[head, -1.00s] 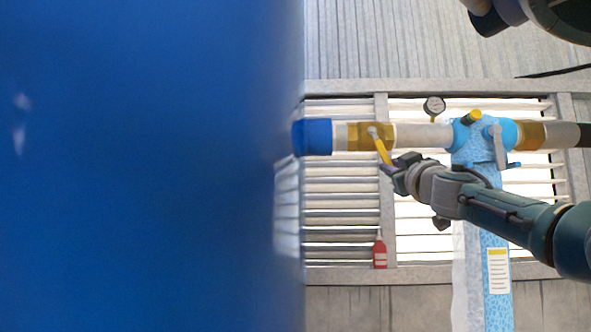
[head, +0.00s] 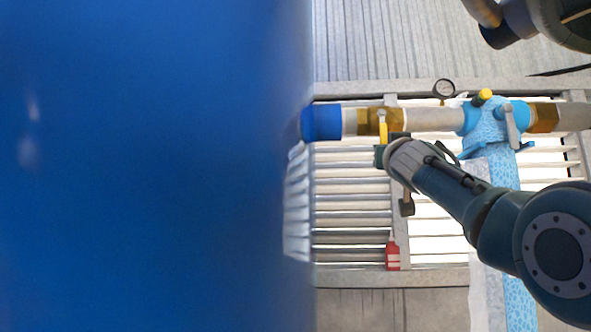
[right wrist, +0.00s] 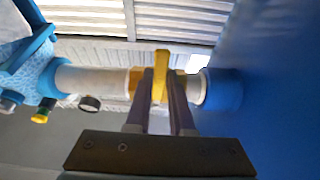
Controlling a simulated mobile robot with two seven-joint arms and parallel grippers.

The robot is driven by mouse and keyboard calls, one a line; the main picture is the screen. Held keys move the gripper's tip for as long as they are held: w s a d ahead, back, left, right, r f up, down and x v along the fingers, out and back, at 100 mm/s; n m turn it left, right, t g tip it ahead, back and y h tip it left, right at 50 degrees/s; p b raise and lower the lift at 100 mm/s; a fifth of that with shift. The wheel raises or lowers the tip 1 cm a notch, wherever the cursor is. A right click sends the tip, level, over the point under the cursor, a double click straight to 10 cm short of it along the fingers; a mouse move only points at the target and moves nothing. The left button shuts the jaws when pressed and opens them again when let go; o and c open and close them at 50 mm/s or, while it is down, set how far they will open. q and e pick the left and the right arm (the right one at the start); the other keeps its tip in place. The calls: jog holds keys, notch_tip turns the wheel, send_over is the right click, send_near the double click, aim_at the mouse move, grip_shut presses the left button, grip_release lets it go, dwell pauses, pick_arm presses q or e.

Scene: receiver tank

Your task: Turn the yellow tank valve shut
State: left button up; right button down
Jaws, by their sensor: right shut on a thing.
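The yellow valve handle (head: 383,126) sits on the brass valve body (head: 367,122) in the pipe beside the blue tank (head: 150,170). In the head view it points down the picture, about crosswise to the pipe. My right gripper (head: 384,146) is at its lower end. In the right wrist view the handle (right wrist: 161,62) stands between the two fingers of the right gripper (right wrist: 161,88), which is shut on it. The fingertips are partly hidden in the head view.
The pipe (head: 433,119) runs right to a light-blue fitting (head: 486,120) with a grey lever (head: 511,128). A round gauge (head: 444,89) stands above the pipe. A small red bottle (head: 392,256) is by the slatted panel. The tank fills the left half.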

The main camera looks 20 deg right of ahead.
jog(key=shift+a+r, duration=0.1)
jog(key=c, duration=0.8)
grip_release()
jog(key=b+v, duration=0.6)
jog(key=v, duration=0.4)
